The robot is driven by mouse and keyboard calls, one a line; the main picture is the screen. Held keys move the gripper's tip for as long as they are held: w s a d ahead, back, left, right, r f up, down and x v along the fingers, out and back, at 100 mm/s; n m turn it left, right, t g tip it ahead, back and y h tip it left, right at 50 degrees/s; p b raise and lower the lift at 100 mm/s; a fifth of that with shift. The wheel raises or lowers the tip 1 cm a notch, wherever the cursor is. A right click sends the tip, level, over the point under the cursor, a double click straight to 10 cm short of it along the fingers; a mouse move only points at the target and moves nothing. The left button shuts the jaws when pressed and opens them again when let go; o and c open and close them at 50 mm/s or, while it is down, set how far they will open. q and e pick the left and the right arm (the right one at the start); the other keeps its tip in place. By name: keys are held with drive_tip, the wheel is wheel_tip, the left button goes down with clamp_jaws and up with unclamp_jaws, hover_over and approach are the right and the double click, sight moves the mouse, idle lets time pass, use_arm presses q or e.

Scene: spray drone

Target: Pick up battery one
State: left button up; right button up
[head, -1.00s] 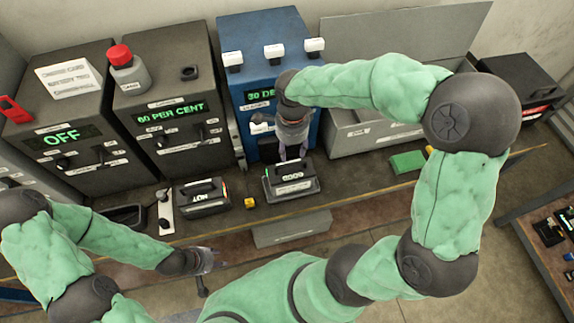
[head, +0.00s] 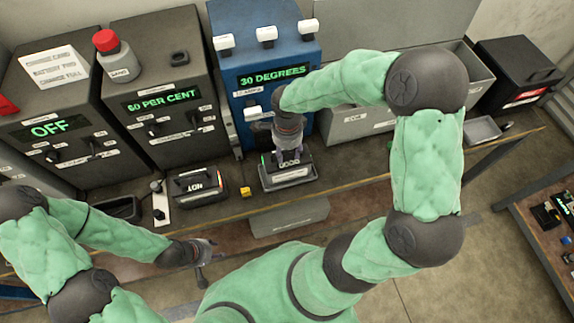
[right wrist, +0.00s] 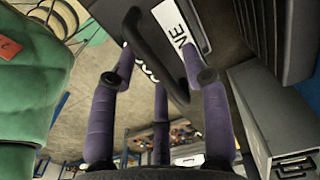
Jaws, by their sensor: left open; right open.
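A dark battery with a top handle sits in a grey tray (head: 290,181) on the bench below the blue machine; part of its label (head: 289,162) shows. In the right wrist view the battery's white label (right wrist: 183,22) ends in "NE", and its black handle (right wrist: 150,45) stands up from the top face. My right gripper (head: 289,150) is over this battery from above. Its purple fingers (right wrist: 160,58) are open and spread around the handle, not closed on it. My left gripper (head: 208,252) is open and empty in front of the bench edge.
Another battery marked "HOT" (head: 198,187) stands to the left, with a small yellow block (head: 245,192) between. The blue machine (head: 268,80) reads 30 DEGREES. Two dark cabinets stand at left. An open grey box (head: 352,123) is behind my right arm; a second table (head: 535,235) is at right.

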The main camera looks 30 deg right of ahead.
drive_tip(key=shift+f, duration=0.15)
drive_tip(key=shift+c, duration=0.2)
clamp_jaws()
drive_tip(key=shift+w, duration=0.15)
